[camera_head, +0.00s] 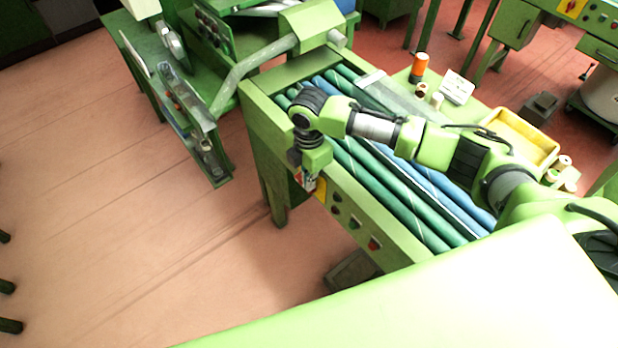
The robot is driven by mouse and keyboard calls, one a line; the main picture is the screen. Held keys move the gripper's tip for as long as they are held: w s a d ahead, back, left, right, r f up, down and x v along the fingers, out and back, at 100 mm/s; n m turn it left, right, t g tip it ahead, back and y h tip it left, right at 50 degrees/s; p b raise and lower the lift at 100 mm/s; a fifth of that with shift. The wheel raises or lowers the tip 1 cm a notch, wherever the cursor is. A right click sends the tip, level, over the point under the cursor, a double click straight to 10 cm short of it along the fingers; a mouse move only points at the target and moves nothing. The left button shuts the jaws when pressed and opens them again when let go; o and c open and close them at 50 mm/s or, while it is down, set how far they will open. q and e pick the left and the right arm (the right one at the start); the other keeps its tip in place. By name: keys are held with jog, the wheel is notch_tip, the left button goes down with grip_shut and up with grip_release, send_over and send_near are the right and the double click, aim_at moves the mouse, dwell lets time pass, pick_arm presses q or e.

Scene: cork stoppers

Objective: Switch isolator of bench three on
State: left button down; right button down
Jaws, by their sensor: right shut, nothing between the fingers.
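A green bench (405,250) with a rack of green and blue rolls stands in the middle. On its front face is a yellow isolator plate (320,192), partly covered by my right gripper (310,184). A small red part shows beside the fingers, but the knob's position cannot be made out. My right arm reaches over the rolls from the right, and its gripper points down at the front face by the plate, shut and empty. Whether the fingers touch the isolator cannot be told. My left gripper is out of view.
Buttons, one of them red (374,243), sit right of the plate. A green machine (240,80) stands at the back left. A yellow tray (522,137) and an orange-topped spool (419,66) lie behind the rolls. Another yellow-and-red switch (572,8) is at the top right.

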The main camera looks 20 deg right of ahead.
aim_at(313, 192)
jog(key=shift+s+d+f+t+y+p, duration=0.15)
jog(key=shift+s+t+y+p, duration=0.2)
jog(key=shift+t+p, duration=0.55)
jog(key=t+p, duration=0.1)
jog(key=s+f+t+y+p, duration=0.1)
jog(key=shift+d+t, duration=0.15)
jog(key=shift+t, duration=0.15)
jog(key=shift+s+f+p, duration=0.1)
jog(key=shift+f+p, duration=0.4)
jog(key=shift+p, duration=0.25)
jog(key=shift+f, duration=0.15)
dwell(0.5)
